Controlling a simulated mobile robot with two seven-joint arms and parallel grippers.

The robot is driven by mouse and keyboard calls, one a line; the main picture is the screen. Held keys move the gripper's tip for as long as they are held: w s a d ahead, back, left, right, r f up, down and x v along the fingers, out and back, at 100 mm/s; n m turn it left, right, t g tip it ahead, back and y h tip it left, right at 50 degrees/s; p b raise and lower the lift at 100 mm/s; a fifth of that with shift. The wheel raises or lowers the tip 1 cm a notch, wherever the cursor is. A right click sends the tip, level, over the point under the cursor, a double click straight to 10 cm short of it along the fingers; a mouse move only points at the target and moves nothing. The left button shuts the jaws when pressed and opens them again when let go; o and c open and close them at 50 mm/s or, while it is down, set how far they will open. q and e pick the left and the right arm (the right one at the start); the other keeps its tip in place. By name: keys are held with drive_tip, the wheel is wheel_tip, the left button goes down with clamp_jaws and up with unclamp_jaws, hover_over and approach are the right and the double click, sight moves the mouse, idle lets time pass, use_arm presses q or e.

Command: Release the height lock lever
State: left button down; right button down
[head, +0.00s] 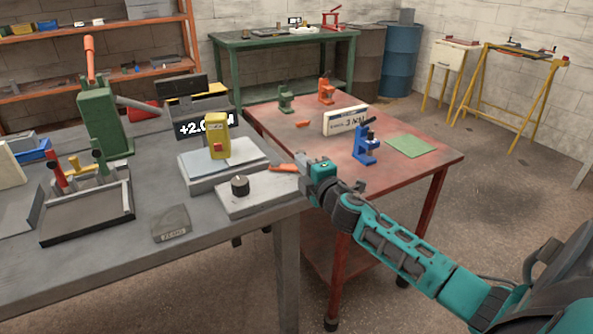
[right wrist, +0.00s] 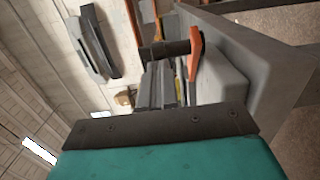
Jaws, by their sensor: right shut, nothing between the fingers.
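An orange lever (head: 282,168) sits at the back right edge of a low grey box (head: 262,198) with a black knob (head: 239,185) on top. My right gripper (head: 302,161) is shut and empty, just right of the lever's end. In the right wrist view the closed fingers (right wrist: 160,84) lie close to the orange lever (right wrist: 196,55), which meets a dark round shaft (right wrist: 168,49). I cannot tell whether the fingers touch the lever. My left gripper is not in view.
A yellow block (head: 219,138) stands on a grey platform (head: 200,178) beside the box. A green press (head: 103,118) and a black tray (head: 86,214) are at left on the grey bench. A red table (head: 432,160) with a blue press (head: 367,146) stands behind my right arm.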

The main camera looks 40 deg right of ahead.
drive_tip(key=d+n+y, duration=0.1)
drive_tip(key=y, duration=0.1)
drive_tip(key=w+d+n+y+b, duration=0.1)
drive_tip(key=y, duration=0.1)
drive_tip(key=shift+w+d+f+n, duration=0.1)
drive_tip(key=shift+n, duration=0.3)
drive_tip(key=shift+w+d+n+y+b, duration=0.2)
drive_tip(key=shift+n+y, duration=0.1)
drive_tip(key=shift+y, duration=0.3)
drive_tip(key=shift+w+d+n+y+b, duration=0.15)
drive_tip(key=shift+n+y, duration=0.15)
drive_tip(key=shift+y, duration=0.3)
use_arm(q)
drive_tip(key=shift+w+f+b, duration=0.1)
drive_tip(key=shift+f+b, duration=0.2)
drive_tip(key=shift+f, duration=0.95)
use_arm(e)
drive_tip(key=shift+w+d, duration=0.6)
drive_tip(key=shift+w, duration=0.05)
drive_tip(key=shift+s, duration=0.1)
